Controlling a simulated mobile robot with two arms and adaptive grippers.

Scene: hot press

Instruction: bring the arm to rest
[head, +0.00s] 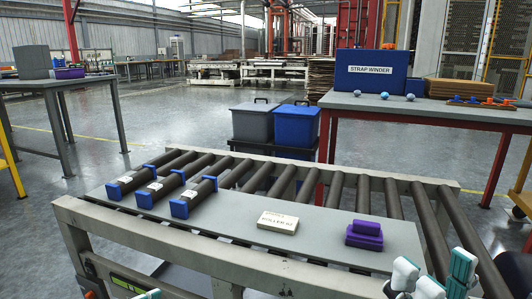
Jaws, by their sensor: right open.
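My right gripper (434,272) is at the bottom right, in front of the near frame of the roller conveyor (300,272). Its white and teal fingers stand apart, and I see nothing between them. The rest of that arm is mostly cut off by the picture's edge. A small teal and white tip (148,295) at the bottom edge, left of centre, looks like part of my left gripper. Too little of it shows to tell its state.
A grey board (335,232) on the rollers carries several blue-ended dark rollers, a cream labelled block (278,222) and purple blocks (364,236). The purple blocks are nearest my right gripper. Behind are bins (296,126) and a table with a strap winder box (371,74).

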